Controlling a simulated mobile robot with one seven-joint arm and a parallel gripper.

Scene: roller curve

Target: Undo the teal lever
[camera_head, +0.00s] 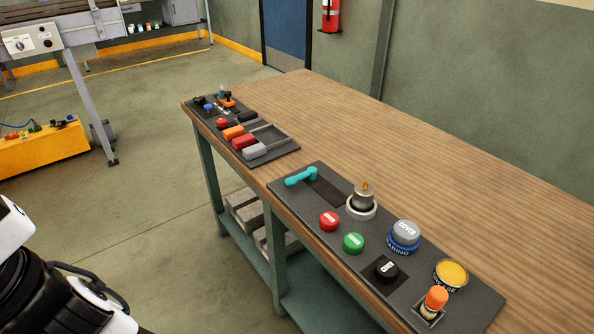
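The teal lever (301,176) is on the dark control panel (297,207) at the near part of the wooden bench. It lies at the panel's far left corner, with its handle pointing left toward the bench's edge. A dark rectangular plate is beside it on the right. Part of my white and black arm shows at the lower left, apart from the bench. My gripper is not in this view.
The same panel holds a red button (330,221), a green button (354,243), a metal knob (362,199), a grey cap (406,231), a yellow button (451,274) and an orange switch (435,299). A second panel (283,146) stands farther back. The bench's right side is clear.

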